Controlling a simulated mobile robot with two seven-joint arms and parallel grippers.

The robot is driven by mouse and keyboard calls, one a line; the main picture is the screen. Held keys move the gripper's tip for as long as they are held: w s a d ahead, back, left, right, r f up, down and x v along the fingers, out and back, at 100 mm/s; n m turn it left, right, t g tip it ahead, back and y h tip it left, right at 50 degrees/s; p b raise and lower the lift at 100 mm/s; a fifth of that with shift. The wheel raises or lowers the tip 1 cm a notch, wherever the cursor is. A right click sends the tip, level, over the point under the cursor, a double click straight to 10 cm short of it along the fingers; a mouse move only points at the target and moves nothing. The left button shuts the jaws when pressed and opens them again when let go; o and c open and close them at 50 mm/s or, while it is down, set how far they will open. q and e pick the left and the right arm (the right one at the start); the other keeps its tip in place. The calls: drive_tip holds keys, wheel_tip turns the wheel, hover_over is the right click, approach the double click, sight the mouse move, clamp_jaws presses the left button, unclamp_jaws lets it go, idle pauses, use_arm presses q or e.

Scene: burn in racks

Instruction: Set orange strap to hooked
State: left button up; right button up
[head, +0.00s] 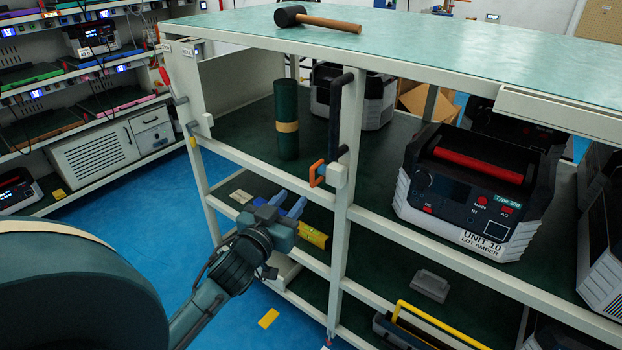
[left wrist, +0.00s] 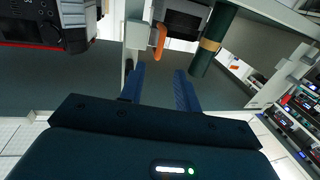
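The orange strap (head: 316,174) shows as a small orange loop beside the front post of the bench, at the lower end of a black strap or handle (head: 335,115). I cannot tell whether it is hooked. In the left wrist view the orange loop (left wrist: 160,41) lies ahead of the fingertips, next to the pale post. My left gripper (head: 289,203) is open and empty, below and left of the loop, apart from it. Its two blue fingers (left wrist: 159,75) are spread in the left wrist view. My right gripper is not in view.
A bench with a green top (head: 450,32) bears a mallet (head: 318,20). Its shelf holds a dark green roll (head: 287,120) and a unit with a red handle (head: 470,195). A yellow item (head: 313,235) lies lower. Blue floor (head: 130,215) is open at left.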

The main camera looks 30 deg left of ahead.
sight(311, 176)
use_arm(q)
drive_tip(key=w, duration=0.6)
drive_tip(key=w+a, duration=0.1)
drive_tip(key=w, duration=0.2)
drive_tip(key=shift+w, duration=0.25)
drive_tip(key=shift+c, duration=0.2)
clamp_jaws()
